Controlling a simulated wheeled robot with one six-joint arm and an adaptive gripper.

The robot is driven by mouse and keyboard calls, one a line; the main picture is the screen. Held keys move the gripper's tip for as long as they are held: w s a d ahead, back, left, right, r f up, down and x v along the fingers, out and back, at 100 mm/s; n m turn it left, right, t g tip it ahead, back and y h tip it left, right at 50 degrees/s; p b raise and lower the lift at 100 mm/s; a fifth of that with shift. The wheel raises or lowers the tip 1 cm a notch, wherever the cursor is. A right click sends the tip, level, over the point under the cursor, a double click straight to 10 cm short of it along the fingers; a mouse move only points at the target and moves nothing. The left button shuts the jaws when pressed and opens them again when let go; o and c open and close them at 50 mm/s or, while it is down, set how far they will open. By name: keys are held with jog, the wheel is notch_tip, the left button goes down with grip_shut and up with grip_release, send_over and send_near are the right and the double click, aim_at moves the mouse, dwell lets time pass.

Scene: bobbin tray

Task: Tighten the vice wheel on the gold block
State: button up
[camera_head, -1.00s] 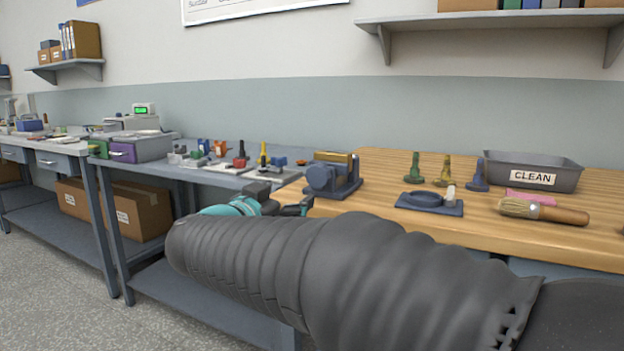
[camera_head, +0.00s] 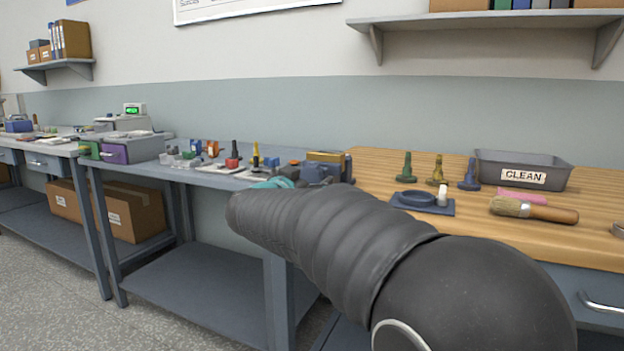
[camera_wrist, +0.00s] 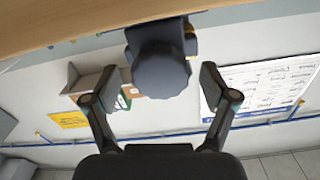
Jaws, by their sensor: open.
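The blue-grey vice (camera_head: 318,172) stands at the left end of the wooden bench top, with the gold block (camera_head: 326,156) at its top. My arm hides its lower part in the head view. In the wrist view the dark, lobed vice wheel (camera_wrist: 160,70) is large and near the centre, with a sliver of gold behind it. My gripper (camera_wrist: 159,86) is open, one finger to each side of the wheel, with gaps showing between fingers and wheel.
On the wooden bench (camera_head: 400,228), right of the vice, are a blue dish on a plate (camera_head: 418,200), several small coloured pieces, a brush (camera_head: 535,210) and a grey CLEAN bin (camera_head: 522,170). A grey bench (camera_head: 205,177) with small parts adjoins on the left.

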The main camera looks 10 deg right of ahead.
jog(key=c, duration=1.2)
jog(key=shift+o, duration=0.2)
jog(key=shift+d, duration=0.2)
jog(key=shift+a, duration=0.1)
